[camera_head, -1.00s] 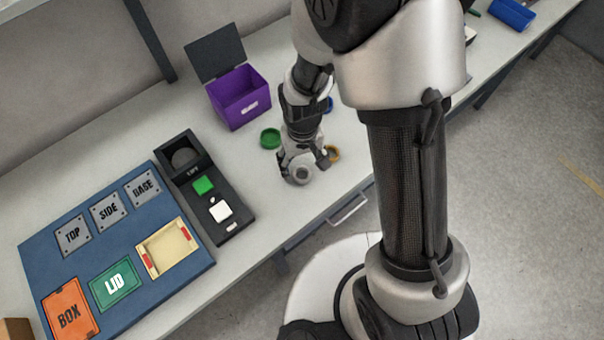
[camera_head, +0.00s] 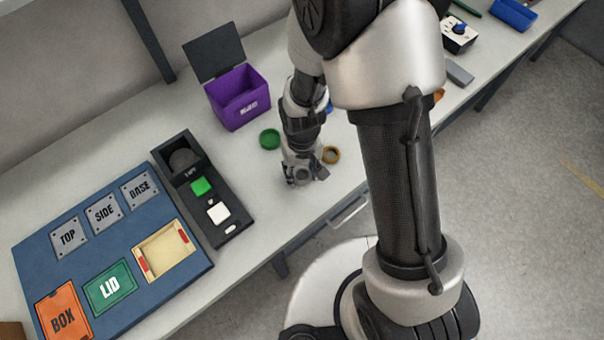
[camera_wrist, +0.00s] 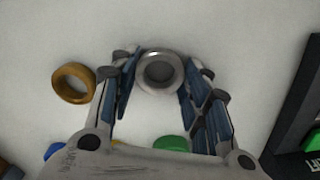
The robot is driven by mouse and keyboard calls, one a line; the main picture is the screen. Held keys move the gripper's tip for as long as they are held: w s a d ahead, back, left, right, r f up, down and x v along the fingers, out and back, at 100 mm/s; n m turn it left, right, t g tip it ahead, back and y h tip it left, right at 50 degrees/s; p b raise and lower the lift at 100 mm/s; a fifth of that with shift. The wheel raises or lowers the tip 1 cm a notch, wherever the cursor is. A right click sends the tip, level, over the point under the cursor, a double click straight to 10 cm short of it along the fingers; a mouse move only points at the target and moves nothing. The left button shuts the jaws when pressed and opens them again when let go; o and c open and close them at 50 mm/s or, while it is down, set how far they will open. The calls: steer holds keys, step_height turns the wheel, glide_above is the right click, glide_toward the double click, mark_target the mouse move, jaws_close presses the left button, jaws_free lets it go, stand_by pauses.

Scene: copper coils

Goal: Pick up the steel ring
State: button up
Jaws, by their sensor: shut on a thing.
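The steel ring (camera_wrist: 159,91) is a thick, shiny grey ring around a darker grey centre. In the wrist view it sits between the fingertips of my gripper (camera_wrist: 160,76), which is shut on it with one finger on each side. In the head view my gripper (camera_head: 303,178) points down near the front edge of the table. The steel ring cannot be made out clearly there, and I cannot tell whether it is clear of the tabletop.
A bronze-coloured ring (camera_wrist: 61,85) lies close beside my gripper. A green ring (camera_head: 270,146) and a purple open box (camera_head: 236,107) stand behind.

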steer(key=c, duration=0.4)
